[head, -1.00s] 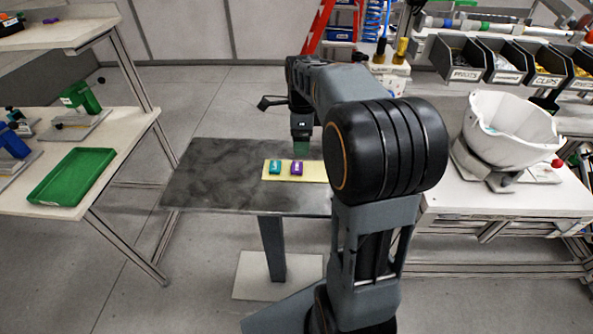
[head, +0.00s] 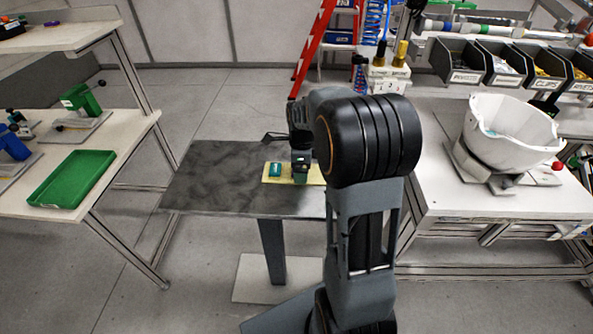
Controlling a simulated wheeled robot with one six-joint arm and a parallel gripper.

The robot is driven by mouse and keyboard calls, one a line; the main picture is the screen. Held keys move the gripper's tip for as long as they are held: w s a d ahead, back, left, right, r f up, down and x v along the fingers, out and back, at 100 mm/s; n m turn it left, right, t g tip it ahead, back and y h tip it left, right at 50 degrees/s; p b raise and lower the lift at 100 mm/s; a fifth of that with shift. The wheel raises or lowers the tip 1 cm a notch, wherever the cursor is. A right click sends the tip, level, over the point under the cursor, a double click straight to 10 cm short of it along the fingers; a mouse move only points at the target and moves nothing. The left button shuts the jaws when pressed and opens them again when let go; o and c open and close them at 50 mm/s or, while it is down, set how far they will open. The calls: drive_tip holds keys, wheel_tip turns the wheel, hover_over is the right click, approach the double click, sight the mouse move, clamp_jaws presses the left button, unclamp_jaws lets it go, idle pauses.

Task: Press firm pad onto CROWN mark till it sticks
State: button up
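A teal pad (head: 276,170) lies on a yellow board (head: 269,180) on the dark table (head: 205,180). My gripper (head: 301,177) points down over the right part of that board, to the right of the teal pad. It hides the spot where a purple pad lay in the earlier view. I cannot tell whether its fingers are open or shut on that pad. The white helmet shell (head: 508,122) sits open side up on a grey holder (head: 490,165) at the right. Something teal shows inside the shell. No CROWN mark can be read.
My arm crosses the middle of the view and hides the dark table's right end. A green tray (head: 72,180) lies on the left bench. Several dark bins (head: 458,62) stand behind the shell. A red button (head: 557,165) is beside the holder.

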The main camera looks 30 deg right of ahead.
drive_tip(key=shift+c, duration=0.5)
drive_tip(key=c, duration=0.9)
